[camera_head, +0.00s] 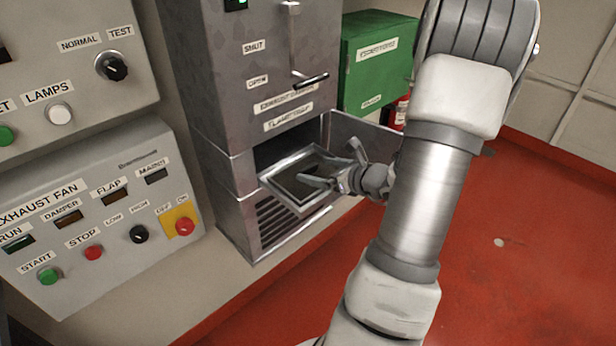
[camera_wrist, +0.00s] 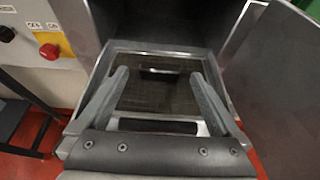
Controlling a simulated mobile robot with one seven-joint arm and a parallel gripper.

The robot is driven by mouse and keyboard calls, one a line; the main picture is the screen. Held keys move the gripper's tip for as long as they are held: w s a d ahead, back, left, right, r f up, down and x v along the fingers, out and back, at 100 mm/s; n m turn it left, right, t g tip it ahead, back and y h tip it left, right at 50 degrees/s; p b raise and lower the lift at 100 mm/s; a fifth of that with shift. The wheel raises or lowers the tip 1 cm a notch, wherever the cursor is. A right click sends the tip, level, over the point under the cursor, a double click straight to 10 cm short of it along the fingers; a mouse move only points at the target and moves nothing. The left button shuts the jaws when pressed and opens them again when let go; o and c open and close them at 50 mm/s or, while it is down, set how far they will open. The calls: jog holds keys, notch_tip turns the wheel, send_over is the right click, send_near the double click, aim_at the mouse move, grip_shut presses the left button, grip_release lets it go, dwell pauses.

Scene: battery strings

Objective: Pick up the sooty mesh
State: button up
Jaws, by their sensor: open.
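The sooty mesh is a dark flat panel in a light metal frame. In the head view the mesh (camera_head: 298,184) lies in a tray (camera_head: 314,205) that sticks out of an opening in the grey cabinet. In the wrist view the mesh (camera_wrist: 160,97) lies ahead, between and beyond my fingers. My gripper (camera_head: 335,166) is open over the tray, one finger toward each side. In the wrist view the gripper (camera_wrist: 163,80) shows its two fingers apart with nothing between them. I cannot tell whether the fingertips touch the frame.
The cabinet (camera_head: 215,110) has an open door (camera_head: 358,140) right of the tray; the door (camera_wrist: 275,80) also stands close on the right in the wrist view. A control panel (camera_head: 95,220) is at the left. A green box (camera_head: 378,65) is behind. Red floor (camera_head: 530,260) is clear at right.

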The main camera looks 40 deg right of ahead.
jog(key=shift+x, duration=1.05)
grip_shut()
